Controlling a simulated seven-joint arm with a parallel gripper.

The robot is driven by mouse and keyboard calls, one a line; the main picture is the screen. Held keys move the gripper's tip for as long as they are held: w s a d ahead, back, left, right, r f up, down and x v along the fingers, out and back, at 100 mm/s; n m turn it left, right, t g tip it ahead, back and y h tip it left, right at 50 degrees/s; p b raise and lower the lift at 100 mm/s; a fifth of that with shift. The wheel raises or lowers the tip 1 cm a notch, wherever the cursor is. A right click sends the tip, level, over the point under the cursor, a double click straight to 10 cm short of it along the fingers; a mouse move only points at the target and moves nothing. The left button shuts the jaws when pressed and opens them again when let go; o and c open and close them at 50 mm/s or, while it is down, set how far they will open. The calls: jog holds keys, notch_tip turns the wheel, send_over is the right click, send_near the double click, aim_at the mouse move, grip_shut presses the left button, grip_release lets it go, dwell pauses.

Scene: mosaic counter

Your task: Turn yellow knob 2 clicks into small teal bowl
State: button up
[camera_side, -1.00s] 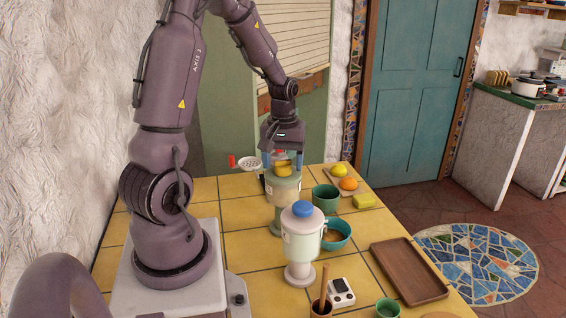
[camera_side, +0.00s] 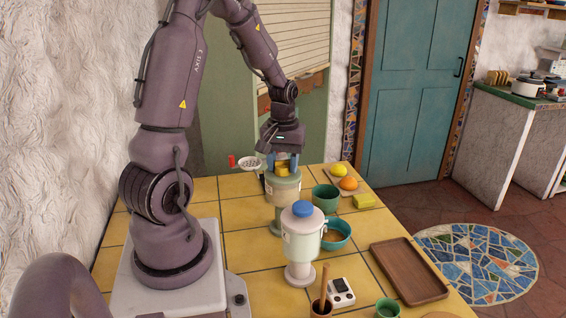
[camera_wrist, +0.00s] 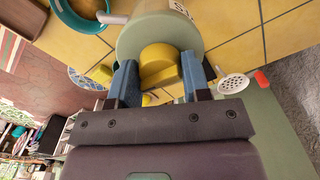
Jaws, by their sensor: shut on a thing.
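The yellow knob (camera_side: 283,170) sits on top of the rear dispenser (camera_side: 286,186), a pale green canister on a stand. My gripper (camera_side: 282,161) points down, its blue fingers shut on the yellow knob. In the wrist view, the knob (camera_wrist: 159,62) shows between the two fingers (camera_wrist: 158,82). A deep green bowl (camera_side: 326,192) stands right of this dispenser. A wider teal bowl (camera_side: 344,238) holding something brown stands beside the front dispenser. A small teal cup or bowl (camera_side: 388,307) is at the bottom edge. The rear dispenser's spout is hidden in the side view.
The front dispenser (camera_side: 301,240) has a blue knob (camera_side: 302,208). A strainer (camera_side: 249,163) with a red handle is left of my gripper. A lemon (camera_side: 339,170), an orange (camera_side: 348,183), a yellow block (camera_side: 366,201), a brown tray (camera_side: 409,269) and a small white device (camera_side: 341,291) lie around.

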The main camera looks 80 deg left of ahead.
aim_at(283, 161)
jog(key=m, duration=1.3)
jog(key=shift+m, duration=2.1)
jog(key=shift+r, duration=0.1)
jog(key=o, duration=0.9)
notch_tip(283, 161, up, 13)
jog(key=shift+f, duration=0.1)
